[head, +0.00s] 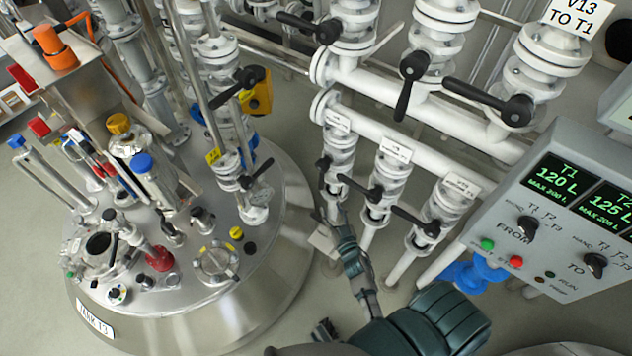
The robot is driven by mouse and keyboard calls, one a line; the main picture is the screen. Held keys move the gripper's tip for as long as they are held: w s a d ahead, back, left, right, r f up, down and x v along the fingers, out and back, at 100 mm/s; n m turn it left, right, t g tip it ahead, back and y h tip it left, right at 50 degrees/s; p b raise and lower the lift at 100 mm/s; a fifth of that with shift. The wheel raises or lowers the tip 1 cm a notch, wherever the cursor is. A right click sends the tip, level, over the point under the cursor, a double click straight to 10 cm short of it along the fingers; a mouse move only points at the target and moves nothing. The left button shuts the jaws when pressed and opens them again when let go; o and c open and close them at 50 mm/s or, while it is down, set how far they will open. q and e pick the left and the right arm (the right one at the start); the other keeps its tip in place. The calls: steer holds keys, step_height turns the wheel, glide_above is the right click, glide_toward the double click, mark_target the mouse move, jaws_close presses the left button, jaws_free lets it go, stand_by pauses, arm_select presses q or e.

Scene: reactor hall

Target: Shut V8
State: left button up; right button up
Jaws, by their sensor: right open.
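Three white valves with black lever handles stand in a row on the lower white pipe: the left one (338,160), the middle one (391,175) and the right one (444,208). Each has a small white tag, and the tags are too small to read surely, so I cannot tell which is V8. My right gripper (335,248) reaches up from the bottom, below the left valve's lever (323,168). It is open and holds nothing that I can see. I cannot tell whether a fingertip touches the valve. My left gripper does not show.
A steel tank (250,290) with fittings on its lid fills the left. A grey control panel (560,215) with digital readouts stands close on the right. More lever valves (410,75) line the upper pipe. Bare floor shows between tank and pipes.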

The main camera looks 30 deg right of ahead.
mark_target(321, 183)
steer(key=w+d, duration=0.1)
steer(key=w, duration=0.3)
steer(key=w+d+b, duration=0.1)
steer(key=w, duration=0.2)
steer(key=w+d, duration=0.1)
steer(key=w, duration=0.3)
steer(key=shift+w+d+f, duration=0.2)
steer(key=shift+w+f, duration=0.05)
steer(key=shift+w, duration=0.1)
steer(key=shift+w+a+r, duration=0.15)
steer(key=shift+w+a, duration=0.15)
steer(key=shift+w, duration=0.05)
steer(key=shift+d, duration=0.15)
steer(key=shift+c, duration=0.8)
steer(key=shift+d, duration=0.3)
jaws_close()
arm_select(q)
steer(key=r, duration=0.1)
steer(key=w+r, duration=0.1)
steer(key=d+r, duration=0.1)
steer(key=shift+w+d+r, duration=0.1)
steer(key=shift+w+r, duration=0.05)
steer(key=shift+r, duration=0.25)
arm_select(e)
steer(key=shift+a, duration=0.1)
